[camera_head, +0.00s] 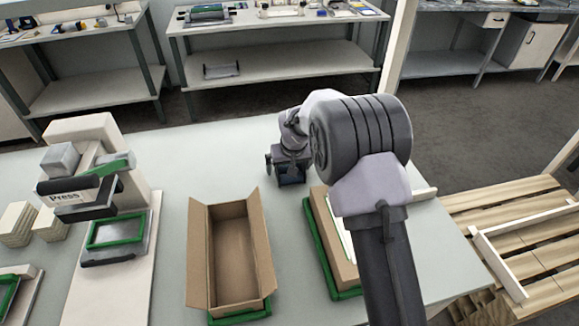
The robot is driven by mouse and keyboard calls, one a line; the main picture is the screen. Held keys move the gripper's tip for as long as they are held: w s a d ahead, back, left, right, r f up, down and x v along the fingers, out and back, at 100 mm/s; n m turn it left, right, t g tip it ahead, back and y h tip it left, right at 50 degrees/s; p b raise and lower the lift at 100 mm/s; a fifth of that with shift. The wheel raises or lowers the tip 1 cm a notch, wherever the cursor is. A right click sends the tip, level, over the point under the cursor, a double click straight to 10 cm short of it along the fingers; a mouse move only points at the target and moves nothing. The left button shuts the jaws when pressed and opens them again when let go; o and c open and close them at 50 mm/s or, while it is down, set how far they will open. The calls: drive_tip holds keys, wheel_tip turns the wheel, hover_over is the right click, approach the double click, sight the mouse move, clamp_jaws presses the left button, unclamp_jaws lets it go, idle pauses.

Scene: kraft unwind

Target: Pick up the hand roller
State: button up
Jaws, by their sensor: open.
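My gripper (289,174) is open above the grey-white table (177,200), behind the open cardboard box and left of my bulky dark arm. It is small and dark in this view, so its fingertips are hard to separate. I cannot clearly make out a hand roller. It may be hidden by my gripper or arm, and I cannot tell whether anything lies between the fingers.
An open, empty cardboard box (230,250) stands at the table's middle front. A green-framed carton (327,240) is partly behind my arm. The press (85,185) with its green-framed plate stands left. A wooden pallet (520,245) lies right. Shelved benches line the back.

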drive_tip(key=shift+r, duration=0.15)
drive_tip(key=shift+c, duration=0.2)
drive_tip(key=c, duration=1.5)
